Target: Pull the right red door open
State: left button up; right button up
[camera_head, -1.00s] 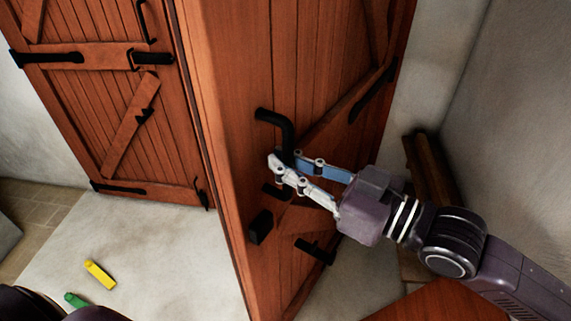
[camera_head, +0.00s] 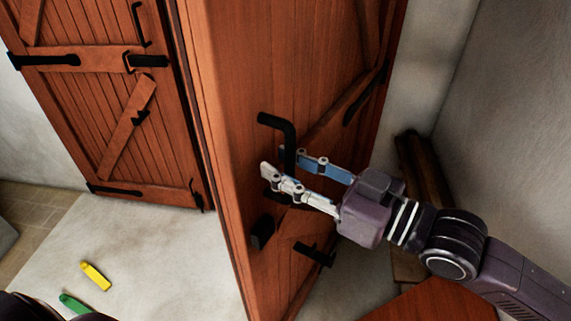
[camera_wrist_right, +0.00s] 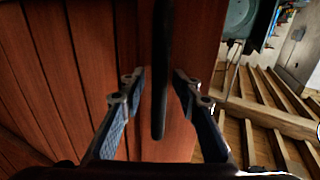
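The right red door (camera_head: 330,60) is a plank door with black ironwork. It stands ajar, swung out toward me past the left red door. Its black bar handle (camera_head: 289,140) stands upright on the door face. My right gripper (camera_head: 283,162) is at this handle, one finger on each side. In the right wrist view the handle (camera_wrist_right: 160,75) hangs between the two fingers, with a gap on both sides, so the gripper is open. The left red door (camera_head: 95,100) is in line with the wall and looks closed. My left gripper is not in view.
A yellow object (camera_head: 95,276) and a green one (camera_head: 75,303) lie on the pale floor at the lower left. A wall (camera_head: 520,120) stands close on the right. Brown wooden pieces (camera_head: 425,175) stand behind my right arm. The floor before the left door is mostly clear.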

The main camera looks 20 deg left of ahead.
aim_at(260, 77)
jog(key=shift+r, duration=0.35)
notch_tip(260, 77, up, 9)
jog(key=shift+r, duration=0.15)
dwell(0.4)
